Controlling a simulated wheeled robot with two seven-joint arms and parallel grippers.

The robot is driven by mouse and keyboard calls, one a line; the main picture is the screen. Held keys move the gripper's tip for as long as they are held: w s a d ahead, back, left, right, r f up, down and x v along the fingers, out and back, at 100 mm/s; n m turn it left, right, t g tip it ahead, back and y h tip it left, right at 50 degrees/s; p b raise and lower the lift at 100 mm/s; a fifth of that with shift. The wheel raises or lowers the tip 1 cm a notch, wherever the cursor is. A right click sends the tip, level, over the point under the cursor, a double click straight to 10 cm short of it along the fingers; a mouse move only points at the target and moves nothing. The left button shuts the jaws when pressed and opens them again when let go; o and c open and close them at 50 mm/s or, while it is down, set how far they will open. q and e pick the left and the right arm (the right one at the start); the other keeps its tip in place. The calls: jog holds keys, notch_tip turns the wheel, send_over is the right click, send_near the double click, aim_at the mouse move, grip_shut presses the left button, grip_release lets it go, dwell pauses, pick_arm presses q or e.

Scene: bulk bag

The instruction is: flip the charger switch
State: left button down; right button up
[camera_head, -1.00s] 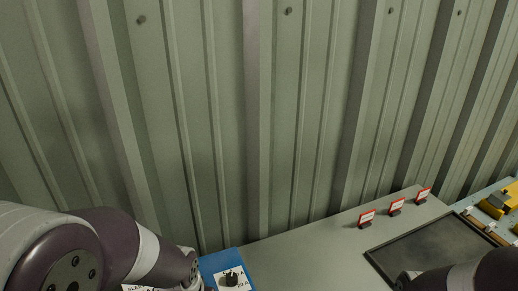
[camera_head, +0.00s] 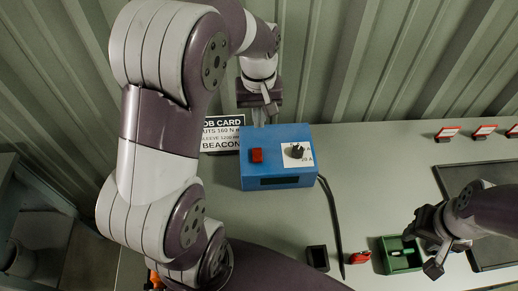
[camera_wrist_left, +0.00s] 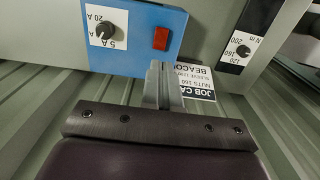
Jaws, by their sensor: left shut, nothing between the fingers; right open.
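The blue charger box (camera_head: 277,176) stands on the grey bench with a red switch (camera_head: 256,155) on the left of its top and a black knob (camera_head: 297,151) on a white dial panel. My left gripper (camera_head: 262,120) is shut and empty, pointing down at the charger's far edge, behind the switch. In the left wrist view the closed fingertips (camera_wrist_left: 156,66) are close to the red switch (camera_wrist_left: 161,38); I cannot tell whether they touch the box.
A job card (camera_head: 222,134) stands left of the charger, near the corrugated wall. A black cable (camera_head: 334,225) runs forward from the charger's right side. A small black box (camera_head: 318,258) and a red item (camera_head: 360,257) lie in front.

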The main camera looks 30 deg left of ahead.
aim_at(259, 158)
pick_arm(q)
notch_tip(259, 158, down, 13)
jog(key=p, duration=0.2)
jog(key=shift+w+f+p, duration=0.1)
jog(key=shift+f+p, duration=0.1)
jog(key=shift+p, duration=0.1)
jog(key=shift+f, duration=0.35)
